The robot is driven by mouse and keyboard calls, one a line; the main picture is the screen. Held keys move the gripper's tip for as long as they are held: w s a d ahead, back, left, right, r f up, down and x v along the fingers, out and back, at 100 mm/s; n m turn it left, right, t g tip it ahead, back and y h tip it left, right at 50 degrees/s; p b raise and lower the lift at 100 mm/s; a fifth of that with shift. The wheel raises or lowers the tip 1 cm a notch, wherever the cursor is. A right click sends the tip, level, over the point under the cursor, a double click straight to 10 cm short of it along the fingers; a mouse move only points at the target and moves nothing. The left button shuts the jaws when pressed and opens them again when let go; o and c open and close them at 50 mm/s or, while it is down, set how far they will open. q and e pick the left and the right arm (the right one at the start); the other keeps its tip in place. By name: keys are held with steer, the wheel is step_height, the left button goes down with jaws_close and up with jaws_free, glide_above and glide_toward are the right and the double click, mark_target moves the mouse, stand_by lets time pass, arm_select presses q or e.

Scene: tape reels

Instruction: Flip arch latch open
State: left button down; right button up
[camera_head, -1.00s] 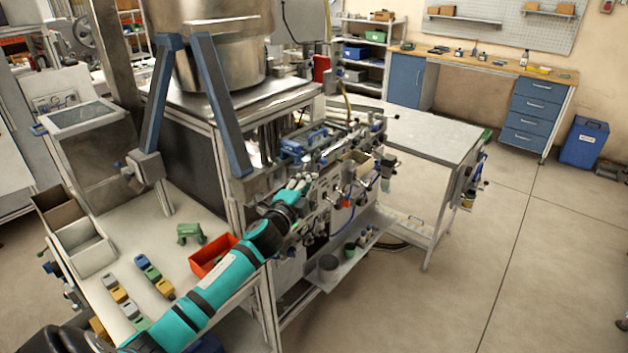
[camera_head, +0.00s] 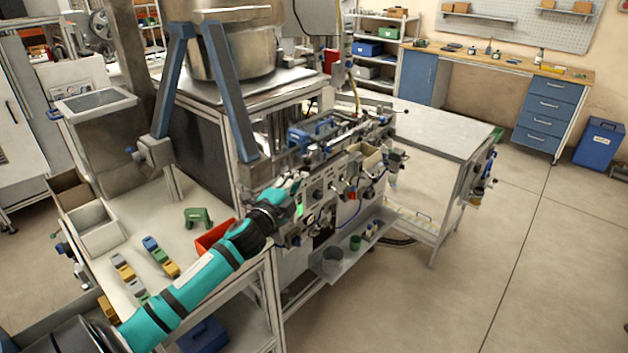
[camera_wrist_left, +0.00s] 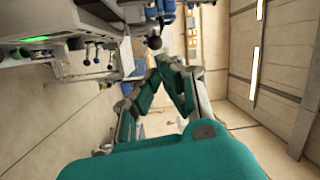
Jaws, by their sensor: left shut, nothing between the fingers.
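My left arm reaches in from the left, and its left gripper (camera_head: 294,184) is at the front panel of the reel machine (camera_head: 322,190). In the left wrist view the teal fingers of the gripper (camera_wrist_left: 163,66) come together, shut and empty. A blue arched part (camera_head: 312,132) lies on top of the machine, beyond the gripper and apart from it. I cannot tell for sure which part is the arch latch, or whether it is open. Knobs and levers crowd the panel near the fingers. My right gripper is not in view.
A side table (camera_head: 187,246) at the left carries a green arched block (camera_head: 198,217), a red bin (camera_head: 214,238) and several small coloured blocks. A lower shelf (camera_head: 345,260) with cups juts from the machine.

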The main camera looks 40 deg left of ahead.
arm_select(q)
steer(key=s, duration=0.3)
steer(key=shift+a+r+b, duration=0.15)
steer(key=shift+a+b, duration=0.15)
steer(key=shift+a, duration=0.1)
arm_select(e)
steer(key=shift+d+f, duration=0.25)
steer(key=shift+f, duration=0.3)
arm_select(q)
steer(key=shift+d, duration=0.1)
